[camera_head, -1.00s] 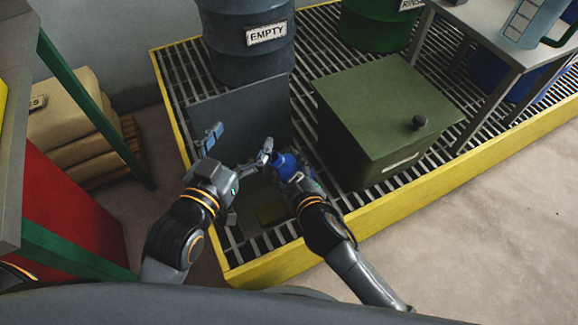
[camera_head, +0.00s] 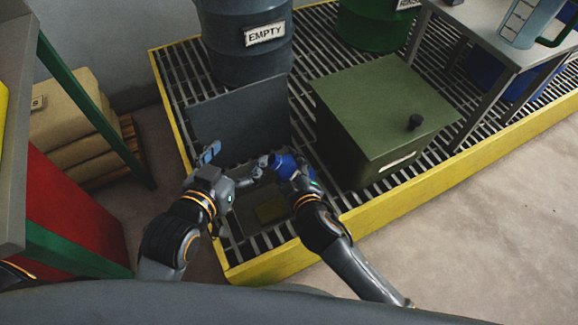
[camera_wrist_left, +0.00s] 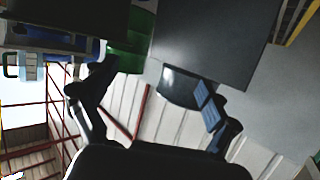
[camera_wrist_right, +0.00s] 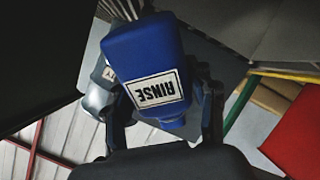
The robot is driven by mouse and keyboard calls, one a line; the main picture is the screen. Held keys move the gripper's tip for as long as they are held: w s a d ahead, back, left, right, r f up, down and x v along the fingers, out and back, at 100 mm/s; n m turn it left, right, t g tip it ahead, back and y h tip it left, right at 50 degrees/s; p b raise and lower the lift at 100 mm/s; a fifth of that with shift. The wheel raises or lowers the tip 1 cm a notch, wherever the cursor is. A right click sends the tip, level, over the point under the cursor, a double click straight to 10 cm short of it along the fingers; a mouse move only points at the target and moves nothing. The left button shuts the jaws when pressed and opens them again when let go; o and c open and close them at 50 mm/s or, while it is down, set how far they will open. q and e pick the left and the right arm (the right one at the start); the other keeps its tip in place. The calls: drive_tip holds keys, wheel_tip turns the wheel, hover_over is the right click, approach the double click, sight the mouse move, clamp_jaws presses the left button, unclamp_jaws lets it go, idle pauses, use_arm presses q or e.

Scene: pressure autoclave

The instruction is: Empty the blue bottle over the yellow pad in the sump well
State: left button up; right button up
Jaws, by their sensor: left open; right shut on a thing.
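The blue bottle (camera_head: 286,166) is held in my right gripper (camera_head: 292,168), above the sump well. In the right wrist view the bottle (camera_wrist_right: 146,58) sits between the fingers, its white RINSE label upside down in the picture. Its mouth is hidden, and I cannot tell its exact tilt or whether liquid flows. The yellow pad (camera_head: 270,212) lies in the sump well (camera_head: 246,208), below and left of the bottle. My left gripper (camera_head: 236,162) is open and empty, left of the bottle; its spread fingers show in the left wrist view (camera_wrist_left: 155,105).
A raised grey plate (camera_head: 235,120) stands behind the well. A green box (camera_head: 385,110) is close on the right. A grey EMPTY drum (camera_head: 245,50) stands behind on the grating. A yellow curb (camera_head: 400,205) edges the grating; a table (camera_head: 490,40) stands back right.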

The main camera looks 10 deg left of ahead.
drive_tip(key=shift+d+f+n+h+p, duration=0.15)
drive_tip(key=shift+n+h+p, duration=0.35)
drive_tip(key=shift+n, duration=0.1)
drive_tip(key=shift+f+h+p, duration=0.15)
drive_tip(key=shift+h+p, duration=0.25)
drive_tip(key=shift+p, duration=0.05)
drive_tip(key=shift+f+n+h+p, duration=0.3)
drive_tip(key=shift+n+p, duration=0.25)
drive_tip(key=shift+n, duration=0.15)
drive_tip(key=shift+f+n+h+p, duration=0.25)
drive_tip(key=shift+n+h+p, duration=0.1)
drive_tip(key=shift+n+h, duration=0.05)
drive_tip(key=shift+f+n+g+h, duration=0.2)
drive_tip(key=shift+n+g+h, duration=0.1)
drive_tip(key=shift+h, duration=0.1)
drive_tip(key=shift+f+n+h, duration=0.3)
use_arm(q)
drive_tip(key=s+a+f+g+y, duration=0.1)
drive_tip(key=s+a+f+g, duration=0.1)
drive_tip(key=s+f+g, duration=0.3)
drive_tip(key=s+a+f+g+y, duration=0.1)
drive_tip(key=s+a+f+g, duration=0.2)
drive_tip(key=s, duration=0.7)
drive_tip(key=shift+a+f+n+g+y, duration=0.3)
drive_tip(key=shift+f+g+y, duration=0.1)
drive_tip(key=shift+f+g, duration=0.6)
